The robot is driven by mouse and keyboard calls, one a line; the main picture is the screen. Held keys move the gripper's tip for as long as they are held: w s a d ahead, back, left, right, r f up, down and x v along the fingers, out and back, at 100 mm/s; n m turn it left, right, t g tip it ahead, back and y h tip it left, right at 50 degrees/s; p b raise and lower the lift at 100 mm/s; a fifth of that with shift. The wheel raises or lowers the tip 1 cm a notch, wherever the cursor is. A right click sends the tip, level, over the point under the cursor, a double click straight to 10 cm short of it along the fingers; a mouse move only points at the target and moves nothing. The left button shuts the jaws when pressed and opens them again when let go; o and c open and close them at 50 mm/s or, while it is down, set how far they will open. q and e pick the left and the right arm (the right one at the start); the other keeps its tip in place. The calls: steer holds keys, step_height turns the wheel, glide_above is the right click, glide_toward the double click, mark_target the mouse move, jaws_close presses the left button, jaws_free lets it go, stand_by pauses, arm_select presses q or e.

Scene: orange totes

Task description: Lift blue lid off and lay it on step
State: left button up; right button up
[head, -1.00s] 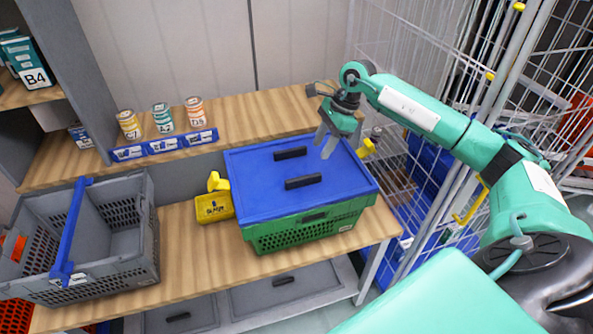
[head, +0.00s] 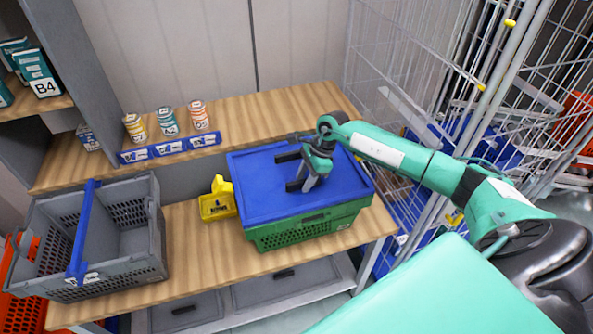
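The blue lid (head: 255,191) lies flat on the green crate (head: 300,233), covering its top. The lid has two black handles, a far one (head: 286,157) and a near one (head: 294,186). My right gripper (head: 309,184) points down over the lid's right half, with its fingers at the right end of the near handle. Part of both handles is hidden behind it, and I cannot tell whether the fingers close on a handle. The wooden step (head: 251,119) runs raised behind the crate. My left gripper is out of view.
A grey crate (head: 140,268) with a blue handle stands left on the table. A yellow bin (head: 217,206) sits between the crates. Several cans (head: 167,121) and a blue label rail (head: 170,149) occupy the step's left part; its middle is clear. Wire cages (head: 420,70) stand at right.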

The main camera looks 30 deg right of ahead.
steer(key=c, duration=0.9)
jaws_close()
steer(key=shift+r, duration=0.15)
